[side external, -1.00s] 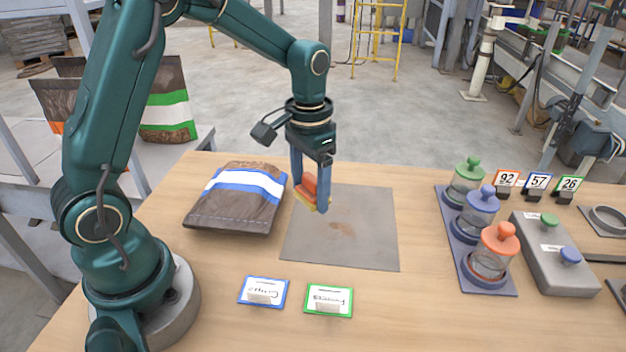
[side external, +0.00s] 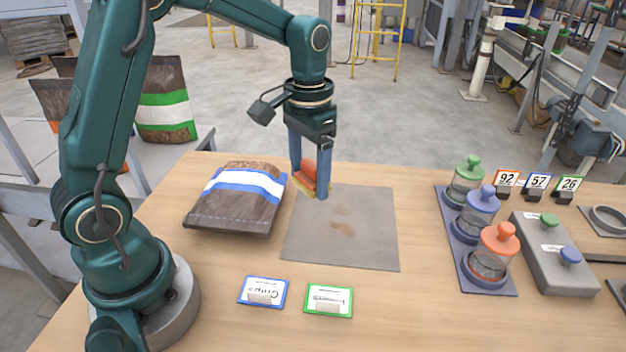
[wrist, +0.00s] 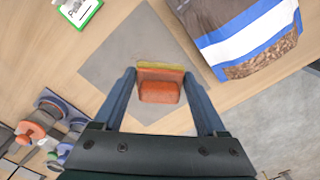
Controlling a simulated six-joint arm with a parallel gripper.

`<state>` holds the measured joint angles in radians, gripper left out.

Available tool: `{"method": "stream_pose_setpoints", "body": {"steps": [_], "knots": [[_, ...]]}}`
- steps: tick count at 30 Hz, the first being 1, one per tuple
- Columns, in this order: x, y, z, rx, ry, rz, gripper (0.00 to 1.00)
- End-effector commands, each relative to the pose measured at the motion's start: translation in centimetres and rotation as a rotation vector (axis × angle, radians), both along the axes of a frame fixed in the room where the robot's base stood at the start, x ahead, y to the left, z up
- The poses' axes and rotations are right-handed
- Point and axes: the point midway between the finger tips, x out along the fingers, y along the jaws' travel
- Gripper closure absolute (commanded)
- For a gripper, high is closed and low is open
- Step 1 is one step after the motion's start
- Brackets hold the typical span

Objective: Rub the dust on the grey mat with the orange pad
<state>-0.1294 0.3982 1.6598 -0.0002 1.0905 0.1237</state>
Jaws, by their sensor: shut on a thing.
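The grey mat (side external: 375,248) lies flat on the wooden table, with a faint brown dust patch (side external: 341,230) near its middle. My gripper (side external: 309,190) points down near the mat's far left corner, beyond the dust in the side view. It is shut on the orange pad (side external: 308,172), which has a yellowish lower layer. In the wrist view the orange pad (wrist: 160,92) sits between the two blue fingers, over the grey mat (wrist: 115,62). I cannot tell whether the pad touches the mat. In the wrist view I cannot make out the dust clearly.
A brown bag with a blue and white band (side external: 238,195) lies close to the mat's left side. Blue and green cards (side external: 328,300) lie in front. Lidded jars (side external: 487,215) on a tray and a grey box (side external: 555,255) stand to the right.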

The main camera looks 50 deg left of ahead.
Motion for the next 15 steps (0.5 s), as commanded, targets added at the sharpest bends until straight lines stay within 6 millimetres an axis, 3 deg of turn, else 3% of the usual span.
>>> {"method": "stream_pose_setpoints", "body": {"steps": [8,15], "knots": [[3.3,-0.2,1.5,0.002,-0.024,0.025,0.70],[6.8,-1.2,1.1,0.002,-0.028,0.021,0.70]]}}
